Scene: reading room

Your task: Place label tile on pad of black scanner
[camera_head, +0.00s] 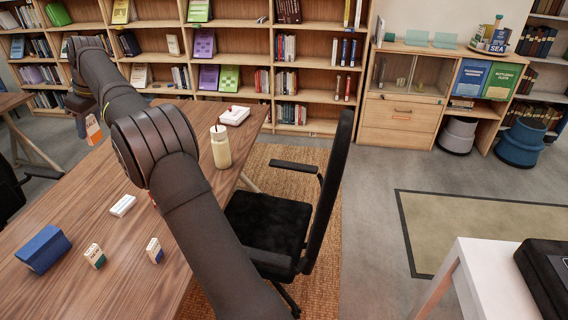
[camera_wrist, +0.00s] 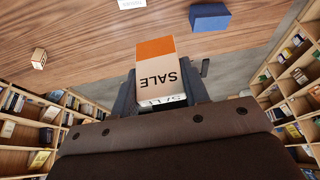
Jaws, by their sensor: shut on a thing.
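My gripper (camera_wrist: 160,88) is shut on a label tile (camera_wrist: 157,70), a cream block with an orange end and the word SALE on it. In the head view the tile (camera_head: 94,131) hangs from the gripper at the far left, over or beside the wooden table. The black scanner (camera_head: 541,285) lies on a white table at the lower right of the head view, far from my gripper. Its right part is cut off by the frame edge, and its pad is only partly visible, if at all.
The wooden table (camera_head: 125,275) carries a blue box (camera_head: 43,248), a white box (camera_head: 123,205), two small printed blocks (camera_head: 95,256) (camera_head: 154,250) and a cream bottle (camera_head: 221,147). A black chair (camera_head: 265,220) stands between it and the white table (camera_head: 490,280). Bookshelves (camera_head: 250,90) line the back.

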